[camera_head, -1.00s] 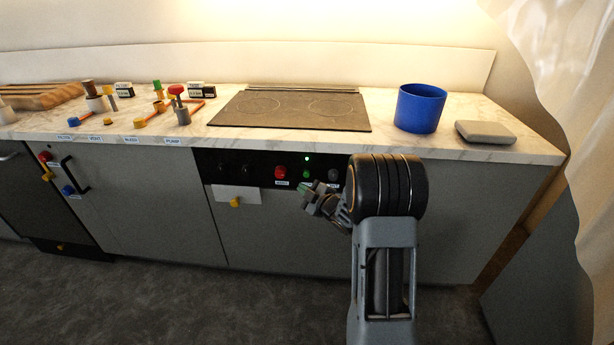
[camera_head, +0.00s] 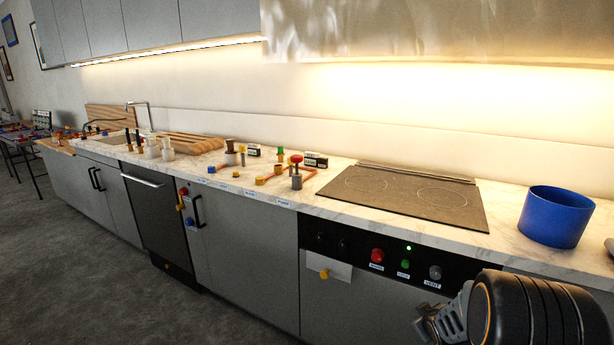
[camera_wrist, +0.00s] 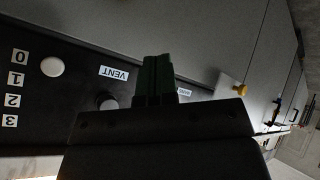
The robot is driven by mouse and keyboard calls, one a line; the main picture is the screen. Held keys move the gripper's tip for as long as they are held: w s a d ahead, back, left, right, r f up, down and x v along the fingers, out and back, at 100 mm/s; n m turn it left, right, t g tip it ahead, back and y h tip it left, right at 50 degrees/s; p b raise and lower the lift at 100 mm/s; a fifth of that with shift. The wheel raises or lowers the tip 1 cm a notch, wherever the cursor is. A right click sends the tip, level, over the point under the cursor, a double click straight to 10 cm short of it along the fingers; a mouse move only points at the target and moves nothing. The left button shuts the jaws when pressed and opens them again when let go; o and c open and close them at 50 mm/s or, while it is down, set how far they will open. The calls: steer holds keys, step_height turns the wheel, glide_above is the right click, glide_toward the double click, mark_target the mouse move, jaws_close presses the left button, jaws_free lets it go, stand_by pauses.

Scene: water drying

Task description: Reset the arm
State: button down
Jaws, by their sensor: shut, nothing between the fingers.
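My arm (camera_head: 540,312) shows at the lower right of the head view, in front of the cabinet below the cooktop. My gripper (camera_head: 428,328) is beside the dark control panel (camera_head: 340,240), near its right end, and is partly cut off by the frame's bottom edge. In the wrist view my gripper's fingers (camera_wrist: 155,78) are together and empty. They stand in front of the panel, between the VENT label (camera_wrist: 113,73) and another small label (camera_wrist: 184,92). I cannot tell whether they touch the panel.
The panel has a red button (camera_head: 377,255), a green button (camera_head: 405,264) and a grey knob (camera_head: 435,272). Above are the cooktop (camera_head: 400,197) and a blue pot (camera_head: 556,216). Valves and pipes crowd the counter at left. The floor (camera_head: 100,270) at lower left is clear.

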steer(key=s+a+r+m+g+p, duration=0.1)
steer(key=s+a+r+p, duration=0.4)
steer(key=r, duration=0.5)
steer(key=s+a+r+m+g+y+p, duration=0.1)
steer(key=s+a+r+g+p, duration=0.1)
steer(key=s+a+r+p, duration=0.3)
steer(key=s+a+r+m+g+y+p, duration=0.1)
steer(key=s+a+r+p, duration=0.4)
steer(key=s+r, duration=0.5)
step_height(320, 180, up, 5)
steer(key=shift+s+a+r+m+g, duration=0.25)
steer(key=shift+a+m+g, duration=0.35)
steer(key=shift+a, duration=0.45)
steer(key=shift+d, duration=0.1)
